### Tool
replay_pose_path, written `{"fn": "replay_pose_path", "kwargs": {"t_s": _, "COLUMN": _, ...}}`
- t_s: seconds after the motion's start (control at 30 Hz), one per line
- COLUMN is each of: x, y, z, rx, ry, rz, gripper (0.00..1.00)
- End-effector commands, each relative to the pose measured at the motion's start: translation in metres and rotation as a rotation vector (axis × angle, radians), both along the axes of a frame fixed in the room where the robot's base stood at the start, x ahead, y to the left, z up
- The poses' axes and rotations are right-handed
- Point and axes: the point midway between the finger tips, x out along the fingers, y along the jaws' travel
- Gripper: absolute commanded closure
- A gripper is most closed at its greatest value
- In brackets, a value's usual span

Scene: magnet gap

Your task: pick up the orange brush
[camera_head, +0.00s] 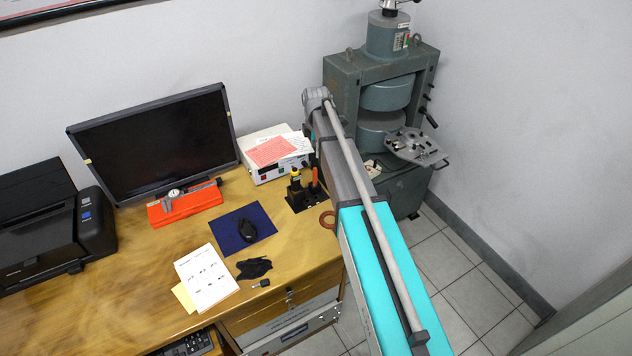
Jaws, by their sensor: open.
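An upright orange handle (315,178), which I take to be the orange brush, stands in a small black holder (303,203) near the right end of the wooden desk. A yellow-topped black tool (295,183) stands just left of it in the same holder. The brush's lower end and any bristles are hidden. My arm passes close to the right of the holder. My gripper is not visible in this view.
Behind the holder is a white box (265,175) with papers on it. A brown ring (327,219) lies in front. A green-grey magnet machine (385,95) stands at the back right.

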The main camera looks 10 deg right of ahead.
Motion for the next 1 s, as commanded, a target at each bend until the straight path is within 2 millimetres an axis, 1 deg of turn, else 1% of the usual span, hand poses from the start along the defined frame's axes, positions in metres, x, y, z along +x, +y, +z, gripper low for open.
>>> {"fn": "replay_pose_path", "kwargs": {"t_s": 0.03, "x": 0.000, "y": 0.000, "z": -0.006, "rx": 0.000, "ry": 0.000, "rz": -0.001, "gripper": 0.34}}
{"fn": "replay_pose_path", "kwargs": {"t_s": 0.2, "x": 0.000, "y": -0.001, "z": -0.020, "rx": 0.000, "ry": 0.000, "rz": -0.001, "gripper": 0.34}}
{"fn": "replay_pose_path", "kwargs": {"t_s": 0.8, "x": 0.001, "y": -0.001, "z": -0.065, "rx": 0.000, "ry": 0.000, "rz": -0.003, "gripper": 0.34}}
{"fn": "replay_pose_path", "kwargs": {"t_s": 1.0, "x": 0.001, "y": -0.002, "z": -0.077, "rx": 0.000, "ry": 0.000, "rz": -0.003, "gripper": 0.34}}
